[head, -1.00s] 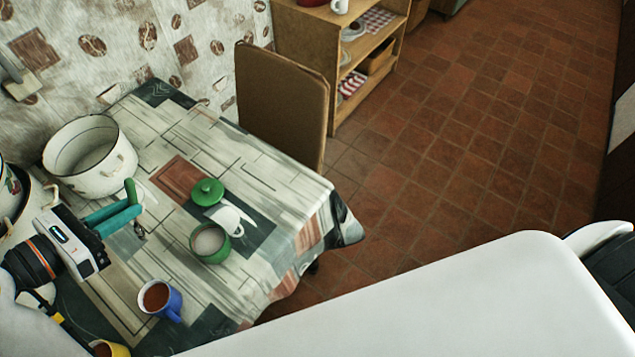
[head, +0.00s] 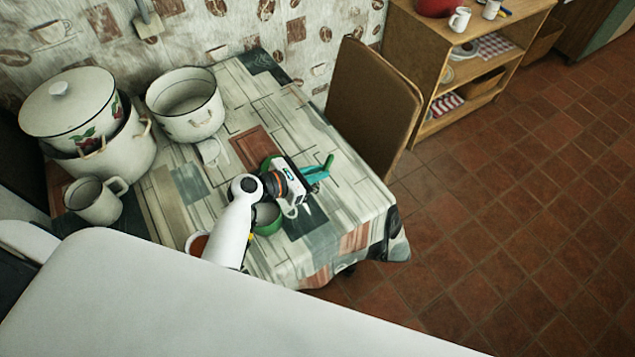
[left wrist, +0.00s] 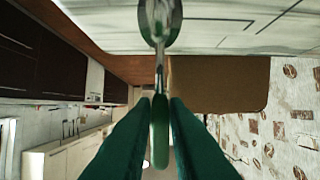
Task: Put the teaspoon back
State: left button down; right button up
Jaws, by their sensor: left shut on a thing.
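The teaspoon (left wrist: 159,25) has a metal bowl and a green handle; it is seen in the left wrist view. My left gripper (left wrist: 160,108) is shut on its green handle, the bowl reaching out beyond the fingertips. In the head view my left gripper (head: 322,171) is over the right part of the table, and the teaspoon is hard to make out there. The open green pot (head: 267,219) stands below my left arm and is partly hidden by it. Its green lid (head: 267,162) shows just behind the wrist. My right gripper is not in view.
A large white pot (head: 186,112) and a white mug (head: 209,151) stand at the back of the table. Stacked pots (head: 115,150) and a big mug (head: 95,201) are at left. A cup of brown drink (head: 196,244) is partly hidden. A chair (head: 374,105) stands behind the table.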

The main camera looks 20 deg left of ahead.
aim_at(315, 188)
pick_arm(q)
jog(key=shift+f+b, duration=0.3)
jog(key=shift+f, duration=1.7)
jog(key=c, duration=1.4)
grip_release()
jog(key=shift+f, duration=0.1)
jog(key=shift+c, duration=0.2)
jog(key=shift+s+a+r, duration=0.1)
jog(key=shift+s+r, duration=0.05)
jog(key=shift+r, duration=0.05)
jog(key=v, duration=1.1)
jog(key=shift+s+a+b, duration=0.15)
jog(key=shift+s+b, duration=0.1)
jog(key=shift+b, duration=0.05)
jog(key=shift+r, duration=0.1)
